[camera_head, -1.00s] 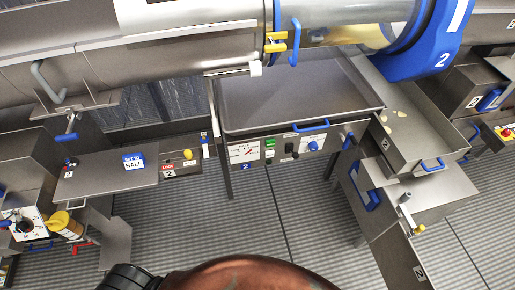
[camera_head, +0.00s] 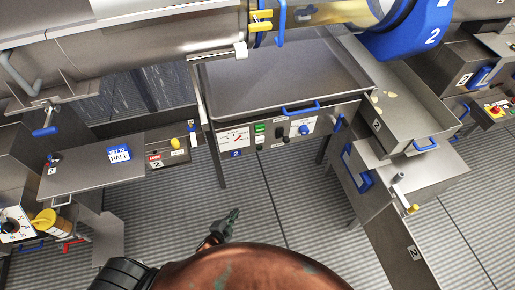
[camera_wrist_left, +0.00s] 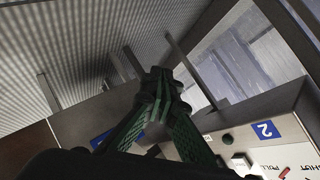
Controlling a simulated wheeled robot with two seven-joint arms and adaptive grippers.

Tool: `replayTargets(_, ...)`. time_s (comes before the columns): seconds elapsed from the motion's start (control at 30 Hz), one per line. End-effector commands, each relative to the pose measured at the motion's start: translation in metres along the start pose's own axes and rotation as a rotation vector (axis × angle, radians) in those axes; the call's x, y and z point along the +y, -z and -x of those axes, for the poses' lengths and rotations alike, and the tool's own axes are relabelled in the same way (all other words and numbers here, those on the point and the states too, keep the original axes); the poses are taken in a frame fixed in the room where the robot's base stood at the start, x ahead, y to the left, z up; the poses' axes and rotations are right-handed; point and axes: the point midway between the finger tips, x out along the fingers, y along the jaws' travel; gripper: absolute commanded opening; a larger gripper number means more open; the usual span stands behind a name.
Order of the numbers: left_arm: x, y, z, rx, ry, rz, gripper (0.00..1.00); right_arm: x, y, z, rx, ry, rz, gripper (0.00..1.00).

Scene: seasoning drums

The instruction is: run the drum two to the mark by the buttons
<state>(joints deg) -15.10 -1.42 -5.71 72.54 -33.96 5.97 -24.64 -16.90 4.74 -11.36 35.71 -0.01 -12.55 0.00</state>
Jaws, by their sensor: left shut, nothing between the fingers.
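Drum two (camera_head: 170,32) is a big steel cylinder across the top, with a clear section and a blue end housing (camera_head: 410,35) marked 2. Below it, the control panel (camera_head: 270,147) has a white dial (camera_head: 234,138) with a red needle, a green button (camera_head: 260,128), black buttons (camera_head: 281,132) and a blue knob (camera_head: 304,130). My left gripper (camera_head: 234,214) is shut and empty, below the panel and apart from it. My right gripper is out of view.
A steel tray (camera_head: 285,103) with a blue handle sits above the panel. A chute box (camera_head: 418,120) stands at right. A shelf (camera_head: 90,168) with a HALF sign (camera_head: 120,153) and a yellow-knobbed box (camera_head: 168,157) are at left. Open floor lies below the panel.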

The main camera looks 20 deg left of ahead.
Motion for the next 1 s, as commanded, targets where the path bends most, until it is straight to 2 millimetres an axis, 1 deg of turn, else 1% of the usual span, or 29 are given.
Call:
replayTargets(0.03,-0.043,0.035,-0.004,0.066,0.087,-0.101,0.0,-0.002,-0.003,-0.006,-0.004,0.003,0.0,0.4)
replayTargets(0.07,-0.066,0.056,-0.003,0.101,0.134,-0.163,0.0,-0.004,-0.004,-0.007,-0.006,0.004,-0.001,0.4)
replayTargets(0.1,-0.094,0.081,0.001,0.139,0.196,-0.245,0.0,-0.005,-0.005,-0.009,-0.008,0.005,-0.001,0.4)
replayTargets(0.17,-0.131,0.113,0.009,0.182,0.281,-0.357,0.0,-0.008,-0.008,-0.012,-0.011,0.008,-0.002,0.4)
replayTargets(0.2,-0.152,0.132,0.016,0.205,0.331,-0.423,0.0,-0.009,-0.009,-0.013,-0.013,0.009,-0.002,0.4)
replayTargets(0.3,-0.188,0.166,0.033,0.237,0.426,-0.55,0.0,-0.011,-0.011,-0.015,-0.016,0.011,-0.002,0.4)
replayTargets(0.33,-0.195,0.173,0.037,0.242,0.446,-0.577,0.0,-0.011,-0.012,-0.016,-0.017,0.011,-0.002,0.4)
replayTargets(0.4,-0.206,0.184,0.043,0.25,0.478,-0.621,0.0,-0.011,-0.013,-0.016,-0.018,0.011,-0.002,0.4)
replayTargets(0.5,-0.212,0.19,0.047,0.254,0.494,-0.644,0.0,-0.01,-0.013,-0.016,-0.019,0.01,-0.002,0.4)
replayTargets(0.77,-0.212,0.19,0.047,0.254,0.493,-0.643,0.0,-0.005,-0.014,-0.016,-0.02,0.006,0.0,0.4)
replayTargets(0.87,-0.213,0.191,0.043,0.255,0.493,-0.642,0.0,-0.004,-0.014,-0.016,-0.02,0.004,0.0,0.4)
replayTargets(1.0,-0.219,0.198,0.03,0.257,0.495,-0.642,0.0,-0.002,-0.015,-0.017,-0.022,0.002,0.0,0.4)
